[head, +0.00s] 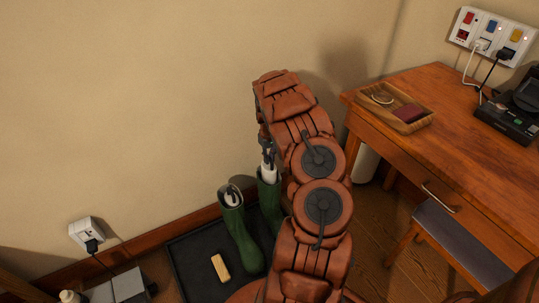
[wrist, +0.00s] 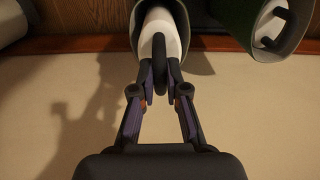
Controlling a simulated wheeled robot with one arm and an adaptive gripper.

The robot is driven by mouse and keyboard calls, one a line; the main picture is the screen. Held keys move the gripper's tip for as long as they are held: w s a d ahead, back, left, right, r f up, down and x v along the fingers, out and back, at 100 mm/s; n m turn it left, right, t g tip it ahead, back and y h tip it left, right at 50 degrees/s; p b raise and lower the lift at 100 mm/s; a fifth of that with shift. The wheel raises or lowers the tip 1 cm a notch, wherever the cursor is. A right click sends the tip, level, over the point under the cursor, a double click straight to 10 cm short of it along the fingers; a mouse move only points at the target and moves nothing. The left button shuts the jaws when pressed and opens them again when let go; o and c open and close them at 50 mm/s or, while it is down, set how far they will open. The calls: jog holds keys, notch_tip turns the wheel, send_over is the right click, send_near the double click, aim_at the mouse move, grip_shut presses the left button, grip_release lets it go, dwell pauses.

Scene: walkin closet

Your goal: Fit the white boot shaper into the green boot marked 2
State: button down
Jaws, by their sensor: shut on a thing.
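Two green boots stand side by side on a black tray (head: 188,262). The right boot (head: 268,199) is partly hidden behind my arm. My gripper (wrist: 160,78) is shut on the dark handle (wrist: 160,55) of a white boot shaper (head: 268,171). The shaper's white body (wrist: 161,28) is partly inside that boot's opening, with its top and handle still above the rim (wrist: 204,58). The left boot (head: 238,230) has another white shaper (head: 231,197) with a dark handle in its opening; this boot also shows in the wrist view (wrist: 235,22). No number marks can be read.
A tan block (head: 220,267) lies on the tray. A wooden desk (head: 460,110) with a wooden tray (head: 420,122) and a black device (head: 510,115) stands to the right, with a stool (head: 460,240) by it. The wall is close behind the boots. A wall socket (head: 87,232) is at lower left.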

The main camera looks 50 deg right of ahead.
aim_at(269, 166)
jog(key=shift+f+b, duration=0.75)
jog(key=shift+f, duration=2.65)
jog(key=c, duration=0.5)
grip_release()
jog(key=shift+c, duration=0.2)
jog(key=shift+r, duration=0.1)
jog(key=shift+r+p, duration=2.15)
jog(key=shift+r, duration=4.75)
jog(key=s+a, duration=0.6)
jog(key=s, duration=0.1)
jog(key=shift+s+a, duration=0.25)
jog(key=shift+s, duration=0.1)
